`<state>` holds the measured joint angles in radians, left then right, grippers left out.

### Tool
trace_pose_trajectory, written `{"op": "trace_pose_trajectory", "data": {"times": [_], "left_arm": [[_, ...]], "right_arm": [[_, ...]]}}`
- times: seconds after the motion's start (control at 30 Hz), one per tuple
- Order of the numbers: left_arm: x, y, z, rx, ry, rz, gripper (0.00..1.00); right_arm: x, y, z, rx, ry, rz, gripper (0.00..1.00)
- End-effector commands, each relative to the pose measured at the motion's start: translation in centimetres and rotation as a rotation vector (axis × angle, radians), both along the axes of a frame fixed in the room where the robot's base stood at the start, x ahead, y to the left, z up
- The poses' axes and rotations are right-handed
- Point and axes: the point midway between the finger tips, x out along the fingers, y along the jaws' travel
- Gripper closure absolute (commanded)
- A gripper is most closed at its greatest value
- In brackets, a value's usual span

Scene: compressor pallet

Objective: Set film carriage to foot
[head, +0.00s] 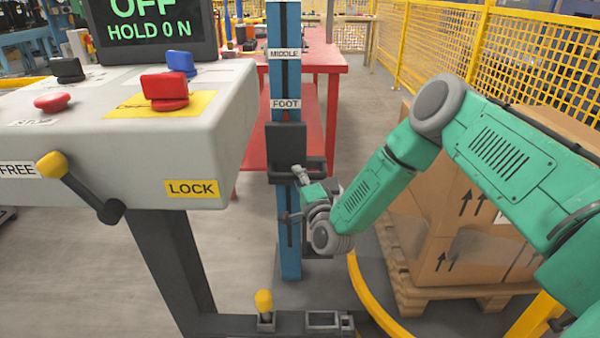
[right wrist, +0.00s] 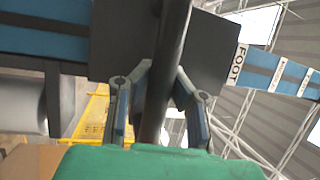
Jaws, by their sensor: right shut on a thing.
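The film carriage (head: 286,138) is a dark block on the blue mast (head: 285,78). Its upper edge stands just below the FOOT label (head: 286,104), and the MIDDLE label (head: 283,54) is higher up. In the right wrist view, the carriage (right wrist: 115,42) is a dark plate with a dark bar handle (right wrist: 172,50) in front. My right gripper (head: 299,194) is at the carriage's lower front; the right wrist view shows its fingers (right wrist: 162,92) closed on both sides of the bar. The hand partly hides the grip in the head view. My left gripper is not in view.
A grey console (head: 110,130) with a screen reading OFF, HOLD 0 N, a red stop button and a yellow-knobbed lever (head: 52,165) between FREE and LOCK labels stands left. A red table (head: 318,62) is behind.

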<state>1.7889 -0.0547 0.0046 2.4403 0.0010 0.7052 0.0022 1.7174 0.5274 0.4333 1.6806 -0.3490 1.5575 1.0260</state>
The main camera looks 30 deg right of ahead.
Motion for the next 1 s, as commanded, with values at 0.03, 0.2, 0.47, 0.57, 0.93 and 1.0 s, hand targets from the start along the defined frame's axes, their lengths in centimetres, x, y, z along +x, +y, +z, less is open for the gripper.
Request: {"op": "trace_pose_trajectory", "data": {"times": [0.03, 0.2, 0.47, 0.57, 0.93, 1.0], "left_arm": [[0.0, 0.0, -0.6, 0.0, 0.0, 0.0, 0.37], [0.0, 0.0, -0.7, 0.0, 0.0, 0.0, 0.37], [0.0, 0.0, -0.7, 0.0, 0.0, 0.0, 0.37], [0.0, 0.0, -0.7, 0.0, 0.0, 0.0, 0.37], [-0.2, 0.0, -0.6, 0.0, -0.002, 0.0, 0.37], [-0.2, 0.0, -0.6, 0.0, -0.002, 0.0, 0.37]], "right_arm": [[-0.3, 1.2, -1.4, 0.005, 0.017, 0.029, 1.0], [-0.3, 1.2, -1.7, 0.005, 0.019, 0.029, 1.0], [-0.2, 1.2, -1.7, 0.004, 0.02, 0.028, 0.78], [-0.2, 1.1, -1.7, 0.004, 0.017, 0.026, 0.61], [-0.9, 0.5, -1.6, 0.009, 0.011, 0.017, 0.61], [-1.8, 0.7, -1.8, 0.009, 0.012, 0.017, 0.61]]}}
